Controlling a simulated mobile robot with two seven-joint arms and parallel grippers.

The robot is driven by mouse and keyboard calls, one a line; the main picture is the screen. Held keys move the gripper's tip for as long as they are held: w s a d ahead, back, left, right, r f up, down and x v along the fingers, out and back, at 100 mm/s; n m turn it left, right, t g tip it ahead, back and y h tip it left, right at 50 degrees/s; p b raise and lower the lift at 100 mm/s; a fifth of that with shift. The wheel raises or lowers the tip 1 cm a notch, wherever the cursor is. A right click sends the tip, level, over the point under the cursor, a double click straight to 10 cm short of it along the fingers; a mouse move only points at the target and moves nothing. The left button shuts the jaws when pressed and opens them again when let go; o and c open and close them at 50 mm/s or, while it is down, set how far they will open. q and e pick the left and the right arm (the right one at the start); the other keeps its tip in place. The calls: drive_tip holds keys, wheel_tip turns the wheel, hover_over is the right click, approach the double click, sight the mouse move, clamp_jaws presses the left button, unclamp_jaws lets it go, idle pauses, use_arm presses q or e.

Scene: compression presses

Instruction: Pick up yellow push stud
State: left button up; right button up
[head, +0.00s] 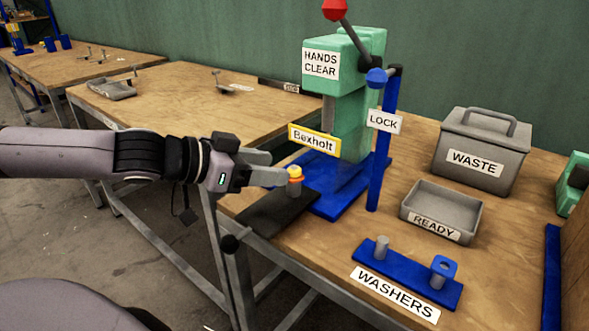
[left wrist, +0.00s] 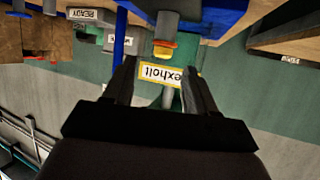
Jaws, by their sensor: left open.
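The yellow push stud (head: 295,172) has a yellow top and an orange collar. It stands upright on a short grey post at the left front of the near bench, beside the green press. In the left wrist view, which is upside down, the stud (left wrist: 163,50) shows just ahead of the fingertips, roughly centred between them. My left gripper (head: 279,168) comes in level from the left, open and empty, its fingertips close to the stud. It also shows in the left wrist view (left wrist: 160,72). Whether a finger touches the stud I cannot tell. My right gripper is not in view.
The green press (head: 350,115) stands on a blue base behind the stud, with a blue LOCK post (head: 375,165). The dark mat (head: 265,222) lies under the stud. The READY tray (head: 441,211), WASHERS rack (head: 405,274) and WASTE box (head: 482,150) are to the right.

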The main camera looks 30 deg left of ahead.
sight(292, 169)
use_arm(q)
drive_tip(key=shift+p+x, duration=0.6)
drive_tip(key=shift+x, duration=1.5)
drive_tip(key=shift+a, duration=0.15)
drive_tip(key=shift+r, duration=0.1)
clamp_jaws()
